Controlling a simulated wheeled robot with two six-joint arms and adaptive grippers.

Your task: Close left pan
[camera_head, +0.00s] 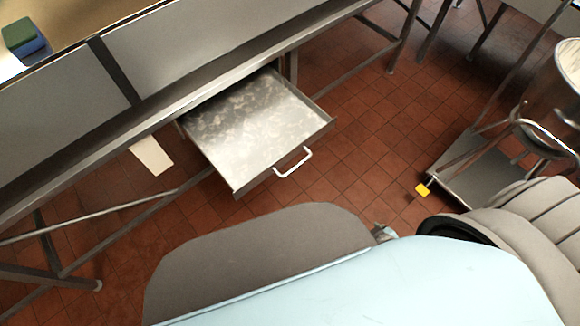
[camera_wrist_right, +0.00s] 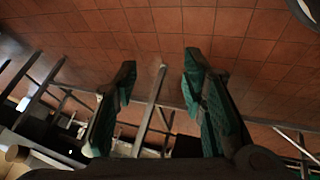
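A shallow metal pan (camera_head: 255,125) with a mottled bottom is pulled out from under the long metal table in the head view. Its white bar handle (camera_head: 293,163) is on the front side, facing the lower right. The pan's rear end is hidden under the table edge. My right gripper (camera_wrist_right: 157,75) shows in the right wrist view with two teal-lined fingers spread apart and nothing between them. It is over the tiled floor, and the pan cannot be made out there. My left gripper is not in view.
The long metal table (camera_head: 180,108) runs along the upper left, with legs and braces below. A blue and green sponge (camera_head: 23,38) lies on top. A pale strip (camera_head: 151,156) hangs below its edge. A metal vessel on a wheeled stand (camera_head: 490,170) is at right. Tiled floor (camera_head: 350,130) is clear between.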

